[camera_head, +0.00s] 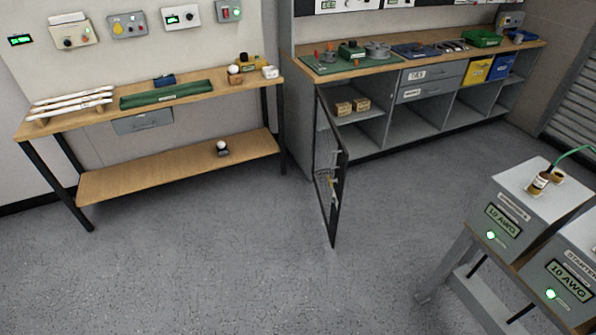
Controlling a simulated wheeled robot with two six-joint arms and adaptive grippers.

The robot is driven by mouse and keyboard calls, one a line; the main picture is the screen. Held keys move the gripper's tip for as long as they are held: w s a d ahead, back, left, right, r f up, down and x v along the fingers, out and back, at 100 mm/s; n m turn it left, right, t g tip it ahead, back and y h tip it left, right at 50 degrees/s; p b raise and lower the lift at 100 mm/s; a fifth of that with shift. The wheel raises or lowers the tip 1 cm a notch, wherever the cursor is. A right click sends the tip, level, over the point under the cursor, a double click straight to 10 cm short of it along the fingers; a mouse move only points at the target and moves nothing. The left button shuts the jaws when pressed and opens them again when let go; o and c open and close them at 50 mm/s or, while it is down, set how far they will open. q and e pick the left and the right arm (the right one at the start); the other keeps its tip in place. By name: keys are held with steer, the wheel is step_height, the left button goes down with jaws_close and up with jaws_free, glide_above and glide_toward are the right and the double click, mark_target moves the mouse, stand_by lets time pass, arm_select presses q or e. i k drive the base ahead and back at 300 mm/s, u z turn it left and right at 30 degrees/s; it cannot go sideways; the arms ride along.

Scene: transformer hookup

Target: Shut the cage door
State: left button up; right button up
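The cage door (328,170) is a dark-framed mesh panel on the left end of the grey workbench cabinet. It stands wide open and sticks out over the floor toward me. Small fittings show on its right edge, about halfway down. The opening behind it (355,110) shows a shelf with two small brown boxes. Neither of my grippers shows in the head view, so I cannot tell whether they are open or shut.
A wooden table (180,178) with a lower shelf stands at the left. Grey boxes labelled 10 AWG (510,215) stand on a stand at the right, with a green cable. The floor (230,260) in front of the door is clear.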

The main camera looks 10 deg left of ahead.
mark_target(343, 155)
steer(key=u, duration=1.35)
steer(key=i, duration=2.1)
steer(key=z, duration=1.4)
